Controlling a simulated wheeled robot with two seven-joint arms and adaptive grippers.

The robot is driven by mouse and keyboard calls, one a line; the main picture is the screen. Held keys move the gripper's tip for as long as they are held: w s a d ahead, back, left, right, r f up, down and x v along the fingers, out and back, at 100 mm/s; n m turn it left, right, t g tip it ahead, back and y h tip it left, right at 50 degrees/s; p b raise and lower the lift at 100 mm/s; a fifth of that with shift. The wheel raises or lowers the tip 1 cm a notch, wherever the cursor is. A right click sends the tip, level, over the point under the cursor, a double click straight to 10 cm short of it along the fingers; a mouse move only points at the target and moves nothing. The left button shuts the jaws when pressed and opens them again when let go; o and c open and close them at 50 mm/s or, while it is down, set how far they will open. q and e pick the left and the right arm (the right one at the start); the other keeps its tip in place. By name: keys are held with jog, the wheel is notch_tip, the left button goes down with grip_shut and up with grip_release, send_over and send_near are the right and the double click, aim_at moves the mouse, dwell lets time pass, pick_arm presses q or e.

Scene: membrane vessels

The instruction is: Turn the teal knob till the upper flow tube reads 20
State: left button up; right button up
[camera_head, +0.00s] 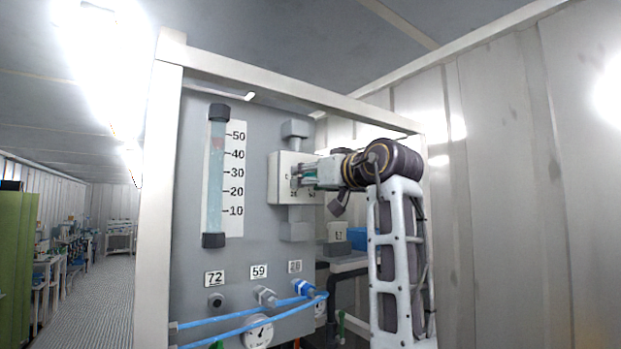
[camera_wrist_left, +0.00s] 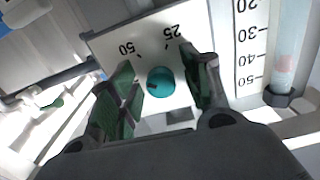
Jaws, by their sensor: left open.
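The teal knob (camera_wrist_left: 161,82) is on a white valve box (camera_head: 284,170), with printed marks 25 and 50 near it; a dark red mark shows on the knob's left side. My left gripper (camera_wrist_left: 159,72) is open, one finger on each side of the knob, with gaps visible. In the head view the left gripper (camera_head: 302,175) is at the box front and hides the knob. The upper flow tube (camera_head: 216,185) is upright on the grey panel. Its reddish float (camera_head: 217,144) is between 40 and 50. The float also shows in the wrist view (camera_wrist_left: 287,65).
Below the tube are number plates 72 (camera_head: 215,279) and 59 (camera_head: 259,271), small fittings, blue hoses (camera_head: 225,325) and a round gauge (camera_head: 258,332). A white frame post (camera_head: 159,200) edges the panel at left. Open aisle lies farther left.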

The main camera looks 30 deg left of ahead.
pick_arm(q)
jog(key=c, duration=1)
jog(key=shift+c, duration=0.2)
jog(key=shift+m, duration=0.3)
jog(key=m+p, duration=0.1)
jog(key=m, duration=0.4)
jog(key=shift+s+m+p, duration=0.1)
jog(key=shift+m+p, duration=0.2)
jog(key=shift+m, duration=2.6)
